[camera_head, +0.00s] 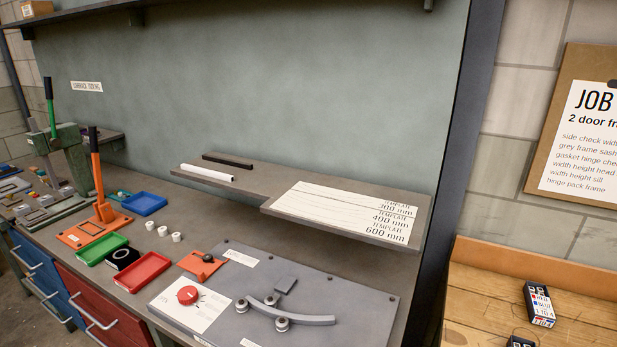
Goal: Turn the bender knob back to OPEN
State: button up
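The bender is a grey plate (345,291) at the front right of the bench. My gripper is not in view.
A raised shelf (252,191) with template strips (345,212) overhangs behind the bender. Red (142,271), green (102,248) and blue (144,203) trays and an orange-handled press (96,175) stand left. A wooden table (480,295) is at right.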

aim_at(187, 295)
jog(key=k+j+u, duration=0.1)
jog(key=u, duration=1.05)
jog(key=i+j+z, duration=0.1)
jog(key=i, duration=0.35)
jog(key=i+j+z, duration=0.1)
jog(key=i+j, duration=0.25)
jog(key=i, duration=0.1)
